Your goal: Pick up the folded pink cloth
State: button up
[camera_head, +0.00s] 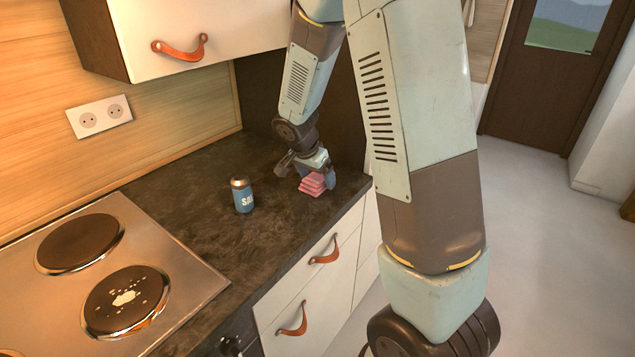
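The folded pink cloth (311,186) lies on the dark countertop near its far right end, a small layered stack. My gripper (308,172) is right above and around it, pointing down. One finger shows at the cloth's left and the other at its right side. Whether the fingers touch the cloth is too small to tell. The cloth appears to rest on the counter, and its upper part is partly hidden by my gripper.
A blue salt shaker (243,196) stands on the countertop (190,205) left of the cloth. A stove (60,290) with two hotplates is at the lower left. A cabinet with a leather pull (180,48) hangs above. Drawers are below the counter's front edge.

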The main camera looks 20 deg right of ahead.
aim_at(316, 177)
jog(key=c, duration=1.1)
notch_tip(316, 177, up, 3)
jog(key=shift+r, duration=0.1)
jog(key=s+r, duration=0.3)
jog(key=s, duration=0.1)
jog(key=s+r, duration=0.4)
jog(key=s, duration=0.1)
jog(key=s+r, duration=0.3)
jog(key=s, duration=0.2)
jog(key=shift+r, duration=0.15)
